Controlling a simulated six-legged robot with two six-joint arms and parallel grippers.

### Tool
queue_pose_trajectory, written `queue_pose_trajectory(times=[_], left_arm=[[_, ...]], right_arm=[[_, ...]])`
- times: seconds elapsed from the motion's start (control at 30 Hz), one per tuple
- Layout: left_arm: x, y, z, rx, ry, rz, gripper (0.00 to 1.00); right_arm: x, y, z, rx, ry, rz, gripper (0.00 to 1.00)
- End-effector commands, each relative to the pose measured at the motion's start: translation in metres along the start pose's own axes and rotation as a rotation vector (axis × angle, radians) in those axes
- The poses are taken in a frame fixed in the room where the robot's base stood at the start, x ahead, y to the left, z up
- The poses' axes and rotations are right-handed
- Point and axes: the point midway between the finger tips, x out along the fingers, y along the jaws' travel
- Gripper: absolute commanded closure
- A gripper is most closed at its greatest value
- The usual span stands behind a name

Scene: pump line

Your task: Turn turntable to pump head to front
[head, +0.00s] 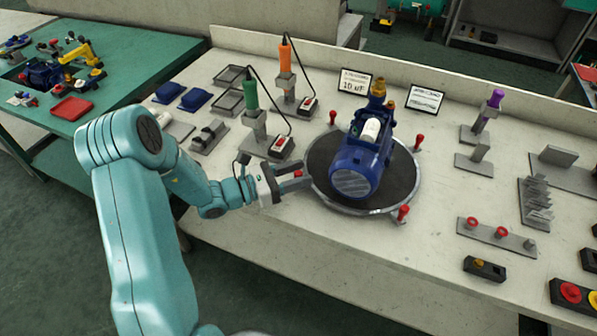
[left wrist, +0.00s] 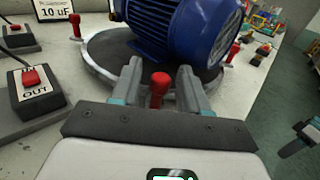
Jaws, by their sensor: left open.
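The round turntable (head: 318,158) lies on the bench with a grey rim and dark top. The blue pump (head: 352,160) stands on it. Its ribbed round end faces the near side, and its brass fittings (head: 378,88) are at the far side. Red handles (head: 403,213) stand around the rim. My left gripper (head: 294,177) is open at the rim's left side. In the left wrist view, a red handle (left wrist: 158,90) stands between its open fingers, with gaps at both sides. A dark and teal part, likely my right gripper (left wrist: 303,132), shows small at the right edge; its jaws are unclear.
Left of the turntable, green (head: 250,92) and orange (head: 285,55) tools stand in holders with cables and red-button boxes (head: 281,147). Signs (head: 355,82) stand behind. A red-knobbed bar (head: 497,233) lies to the right. The bench front is clear.

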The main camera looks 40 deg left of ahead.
Motion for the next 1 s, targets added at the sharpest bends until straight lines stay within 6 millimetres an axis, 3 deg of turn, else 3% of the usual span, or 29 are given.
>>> queue_pose_trajectory(times=[0.33,0.47,0.5,1.0], left_arm=[[0.0061,-0.0005,-0.0003,0.000,0.001,0.001,0.55],[0.0059,-0.0005,-0.0002,0.000,0.001,0.000,0.98],[0.0058,-0.0005,-0.0002,0.000,0.000,0.000,1.00],[0.0058,-0.0001,-0.0002,0.001,0.000,0.034,1.00]], right_arm=[[-0.0003,-0.0001,0.0000,0.000,0.000,0.000,0.57],[-0.0003,-0.0001,0.0000,0.000,0.000,0.000,0.57],[-0.0003,-0.0001,0.0001,0.000,0.000,0.000,0.57],[0.0017,0.0006,0.0000,0.000,0.000,0.000,0.57]])
